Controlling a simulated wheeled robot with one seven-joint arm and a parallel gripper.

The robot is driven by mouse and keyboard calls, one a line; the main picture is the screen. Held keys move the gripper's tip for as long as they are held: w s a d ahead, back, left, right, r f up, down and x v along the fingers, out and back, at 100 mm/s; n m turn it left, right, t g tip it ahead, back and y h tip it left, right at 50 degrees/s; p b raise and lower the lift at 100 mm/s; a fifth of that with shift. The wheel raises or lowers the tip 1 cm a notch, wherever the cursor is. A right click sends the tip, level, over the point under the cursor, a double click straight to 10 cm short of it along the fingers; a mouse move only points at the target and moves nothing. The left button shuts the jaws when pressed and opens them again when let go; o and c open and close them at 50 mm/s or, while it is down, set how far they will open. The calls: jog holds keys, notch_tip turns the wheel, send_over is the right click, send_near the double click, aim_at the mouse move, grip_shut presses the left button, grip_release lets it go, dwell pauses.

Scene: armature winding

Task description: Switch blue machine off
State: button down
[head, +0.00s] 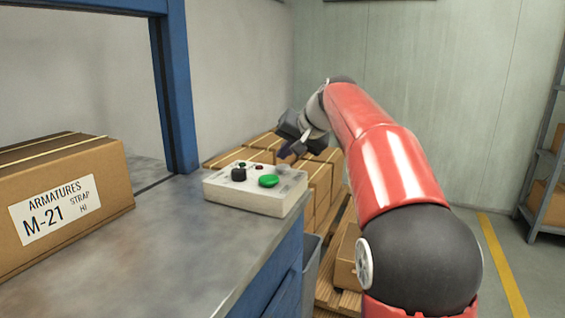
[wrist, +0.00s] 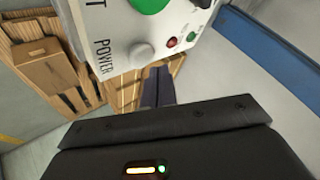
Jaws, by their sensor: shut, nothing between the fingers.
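The blue machine's frame (head: 178,90) rises at the left over a grey metal worktop. A pale control box (head: 250,203) sits at the worktop's right corner, with a black knob (head: 238,174), a large green button (head: 268,181) and small red and green lamps. In the wrist view, a round grey-white button (wrist: 142,55) lies beside the word POWER on the box face. My gripper (head: 287,150) is shut and empty, just beyond the box's far right side. Its fingers (wrist: 158,88) show close to the box edge near the POWER button; I cannot tell whether they touch it.
A carton (head: 70,205) labelled ARMATURES M-21 stands on the worktop (head: 150,255) at the left. Stacked cartons (head: 318,180) on a wooden pallet stand behind and right of the box. A grey shelf (head: 545,170) is at the far right. Floor with a yellow line lies before it.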

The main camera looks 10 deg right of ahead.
notch_tip(320, 180, up, 3)
jog(key=shift+r+p, duration=0.1)
jog(key=shift+p, duration=0.7)
jog(key=shift+r, duration=0.95)
jog(key=h, duration=0.1)
send_near(286, 167)
jog(key=s+a, duration=0.3)
jog(key=a, duration=0.1)
jog(key=s+f+n+g+h, duration=0.1)
jog(key=s+f, duration=0.9)
jog(key=s, duration=0.3)
jog(key=s+f+n+g+h, duration=0.1)
jog(key=s+f+n+h, duration=0.1)
jog(key=s+f, duration=0.9)
jog(key=s, duration=0.3)
jog(key=shift+s+d+f+h, duration=0.2)
jog(key=shift+s+d+h, duration=0.1)
